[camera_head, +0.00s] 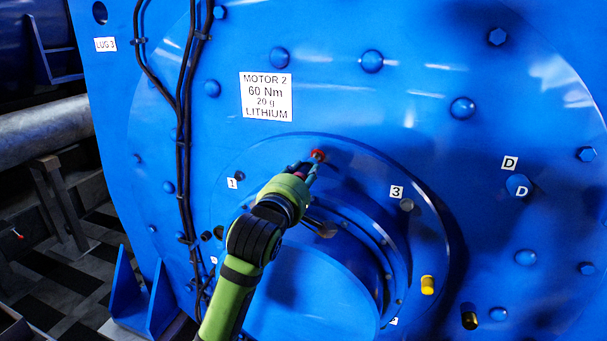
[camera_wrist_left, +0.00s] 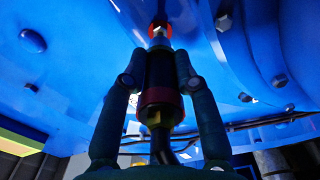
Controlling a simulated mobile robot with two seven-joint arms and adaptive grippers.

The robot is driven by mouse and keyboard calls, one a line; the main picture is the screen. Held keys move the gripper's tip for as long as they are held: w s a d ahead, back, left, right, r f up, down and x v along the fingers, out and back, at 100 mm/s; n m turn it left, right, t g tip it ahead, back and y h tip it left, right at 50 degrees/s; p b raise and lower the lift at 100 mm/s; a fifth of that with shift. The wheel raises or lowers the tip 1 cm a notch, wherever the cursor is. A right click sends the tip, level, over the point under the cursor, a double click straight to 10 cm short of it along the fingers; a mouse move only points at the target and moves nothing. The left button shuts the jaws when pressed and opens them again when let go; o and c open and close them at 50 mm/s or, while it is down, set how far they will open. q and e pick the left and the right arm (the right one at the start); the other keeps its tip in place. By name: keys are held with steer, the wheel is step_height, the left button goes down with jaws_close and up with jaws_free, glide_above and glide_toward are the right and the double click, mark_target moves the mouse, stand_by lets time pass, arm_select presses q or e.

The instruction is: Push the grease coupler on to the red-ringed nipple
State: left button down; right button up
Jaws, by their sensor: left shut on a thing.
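The red-ringed nipple (camera_head: 318,155) is on the blue motor face, below the "MOTOR 2" label. In the left wrist view its red ring (camera_wrist_left: 165,26) shows at the top centre. My left gripper (camera_head: 305,172) is just below and left of the nipple, pointing at it. In the wrist view the gripper is shut on the grease coupler (camera_wrist_left: 159,72), a dark cylinder with a red band at its lower end. The coupler's silver tip overlaps the red ring and hides the nipple's middle. I cannot tell whether the tip is seated or just short of it.
The "MOTOR 2" label (camera_head: 266,97) is above the nipple. Black cables (camera_head: 184,120) run down the face at left. A raised round hub (camera_head: 320,290) bulges out below my arm. Bolt heads and a yellow plug (camera_head: 427,285) stand out at right.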

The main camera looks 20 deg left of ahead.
mark_target(308, 168)
arm_select(q)
steer(key=shift+w+r+p, duration=0.1)
steer(key=shift+w+p, duration=0.2)
steer(key=shift+w, duration=1.3)
steer(key=c, duration=1.2)
jaws_free()
steer(key=o, duration=0.3)
steer(key=s, duration=1.2)
steer(key=shift+a, duration=0.1)
